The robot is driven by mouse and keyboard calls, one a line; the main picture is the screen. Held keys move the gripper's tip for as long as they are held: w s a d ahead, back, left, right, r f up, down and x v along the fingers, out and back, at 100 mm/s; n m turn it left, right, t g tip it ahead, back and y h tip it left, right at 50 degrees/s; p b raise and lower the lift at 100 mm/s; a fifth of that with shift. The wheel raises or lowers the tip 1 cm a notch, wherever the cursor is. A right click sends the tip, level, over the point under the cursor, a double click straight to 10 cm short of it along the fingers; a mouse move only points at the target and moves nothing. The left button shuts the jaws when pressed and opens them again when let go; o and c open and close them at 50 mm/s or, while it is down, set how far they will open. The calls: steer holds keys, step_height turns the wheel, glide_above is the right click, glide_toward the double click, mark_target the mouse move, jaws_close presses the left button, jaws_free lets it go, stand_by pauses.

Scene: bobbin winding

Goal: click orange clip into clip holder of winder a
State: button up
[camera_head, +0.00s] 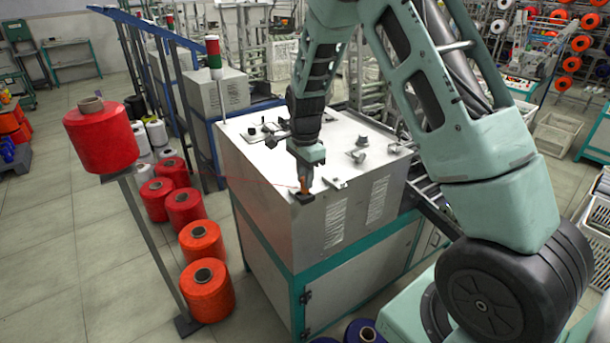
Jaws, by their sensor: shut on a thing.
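My gripper (304,183) is at the front corner of the top of a grey winder cabinet (262,213). It points down and is shut on the small orange clip (304,187). The clip is right above or at a small black block (303,198) on the cabinet's edge, which looks like the clip holder. I cannot tell whether clip and holder touch. A thin red thread (277,184) runs from the left toward the clip. The fingertips are small and partly hide the clip.
A red bobbin (101,137) sits on a stand at the left. Several red and orange bobbins (207,290) stand on the floor by the cabinet. Metal fittings (357,154) stand on the cabinet top, right of my gripper.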

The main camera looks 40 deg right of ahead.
steer(key=shift+f+b, duration=0.55)
steer(key=shift+f, duration=0.5)
steer(key=shift+r, duration=0.1)
steer(key=o, duration=1)
step_height(320, 180, up, 17)
steer(key=b, duration=0.4)
steer(key=shift+r, duration=0.2)
steer(key=s+a+f+n+y+b, duration=0.15)
steer(key=s+a+f+n, duration=0.25)
steer(key=s+a+n, duration=0.5)
steer(key=s+a+f+n+b, duration=0.2)
steer(key=s+a+f+n, duration=0.25)
steer(key=a, duration=0.75)
steer(key=s+a+f+n, duration=0.1)
steer(key=s+f+n, duration=0.1)
steer(key=s+n, duration=0.2)
steer(key=s+a+f+n+b, duration=0.1)
steer(key=s+a+f+n, duration=0.1)
steer(key=s+n, duration=0.2)
steer(key=s+a+f+n+h+b, duration=0.1)
steer(key=s+a+f+n, duration=0.1)
steer(key=s+n, duration=0.3)
steer(key=shift+s+a+f, duration=0.1)
steer(key=shift+s+a, duration=0.05)
steer(key=shift+s, duration=2)
